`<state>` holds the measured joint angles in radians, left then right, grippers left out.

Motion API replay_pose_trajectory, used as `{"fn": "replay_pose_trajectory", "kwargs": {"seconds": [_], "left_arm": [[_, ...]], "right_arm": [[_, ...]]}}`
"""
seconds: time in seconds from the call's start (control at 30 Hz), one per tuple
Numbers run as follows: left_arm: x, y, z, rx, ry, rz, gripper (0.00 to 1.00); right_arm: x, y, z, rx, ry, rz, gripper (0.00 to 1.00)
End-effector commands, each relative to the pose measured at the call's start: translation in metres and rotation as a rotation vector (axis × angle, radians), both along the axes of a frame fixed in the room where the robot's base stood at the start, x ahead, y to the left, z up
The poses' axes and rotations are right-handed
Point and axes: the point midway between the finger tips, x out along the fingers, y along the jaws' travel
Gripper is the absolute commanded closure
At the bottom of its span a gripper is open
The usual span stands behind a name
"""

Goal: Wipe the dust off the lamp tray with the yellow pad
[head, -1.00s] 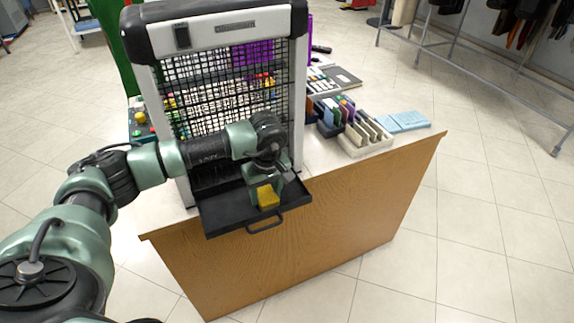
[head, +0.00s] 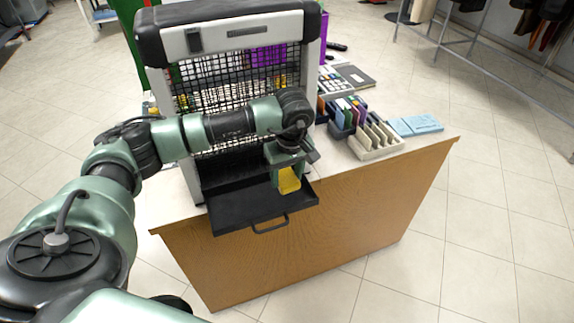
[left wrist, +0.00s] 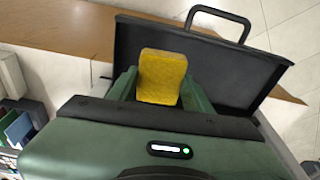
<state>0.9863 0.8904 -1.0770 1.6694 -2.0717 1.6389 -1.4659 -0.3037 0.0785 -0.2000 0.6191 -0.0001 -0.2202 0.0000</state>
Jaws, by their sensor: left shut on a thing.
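The lamp tray (head: 240,210) is a black pulled-out tray with a loop handle, at the foot of the lamp unit on the counter. It also shows in the left wrist view (left wrist: 225,62). My left gripper (head: 287,172) is shut on the yellow pad (head: 289,181) and holds it over the right part of the tray. The pad stands between the fingers in the left wrist view (left wrist: 161,76). I cannot tell whether the pad touches the tray floor. I see no clear dust on the visible tray surface. My right gripper is not in view.
The lamp unit (head: 240,36) with a black wire grille rises behind the tray. A beige divided holder (head: 376,141), colored cards and light blue pads (head: 416,125) stand on the wooden counter (head: 310,225) to the right. Open tiled floor lies in front.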

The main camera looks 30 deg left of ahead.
Motion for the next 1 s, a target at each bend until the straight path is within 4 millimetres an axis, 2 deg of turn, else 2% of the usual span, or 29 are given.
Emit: {"fn": "replay_pose_trajectory", "kwargs": {"seconds": [0.03, 0.23, 0.83, 0.93, 1.0], "left_arm": [[0.000, 0.000, 0.008, 0.001, -0.001, 0.002, 0.82], [-0.001, 0.000, 0.021, -0.001, 0.001, 0.006, 0.82], [-0.001, -0.001, 0.022, -0.001, 0.000, 0.001, 0.82], [-0.006, -0.012, 0.027, -0.007, -0.001, -0.056, 0.82], [-0.016, -0.028, 0.035, -0.013, -0.003, -0.145, 0.82]], "right_arm": [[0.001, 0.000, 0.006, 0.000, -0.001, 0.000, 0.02], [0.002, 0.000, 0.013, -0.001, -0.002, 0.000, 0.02], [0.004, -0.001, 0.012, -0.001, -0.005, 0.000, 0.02], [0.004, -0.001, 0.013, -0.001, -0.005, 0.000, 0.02], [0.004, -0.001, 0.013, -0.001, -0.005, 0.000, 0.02]]}}
